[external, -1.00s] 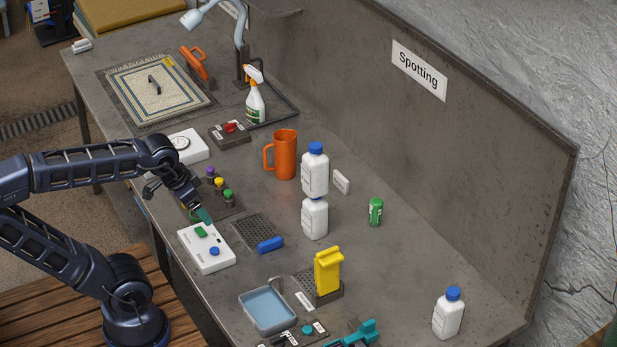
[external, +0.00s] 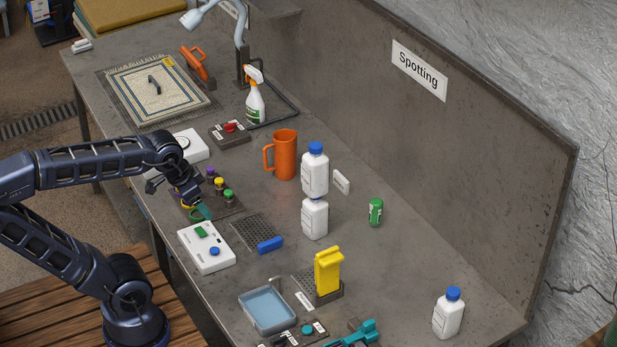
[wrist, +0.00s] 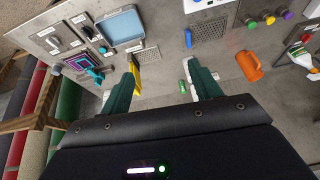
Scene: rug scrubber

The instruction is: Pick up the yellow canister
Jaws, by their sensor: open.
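The yellow canister (external: 327,272) stands upright in a dark holder (external: 328,296) at the front middle of the bench. It has a blocky top. In the wrist view, the yellow canister (wrist: 137,76) shows beside my left-hand finger, which hides part of it. My gripper (external: 199,210) is at the left of the bench, by the colored knobs and above the white button box, well apart from the canister. In the wrist view, the two teal fingers of my gripper (wrist: 162,84) are spread wide with nothing held between them.
Two white bottles (external: 315,218), seemingly stacked, stand behind the canister. A blue tray (external: 268,311) lies to its left. The white button box (external: 206,247), an orange mug (external: 285,155), a green can (external: 375,212) and another white bottle (external: 448,313) stand around.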

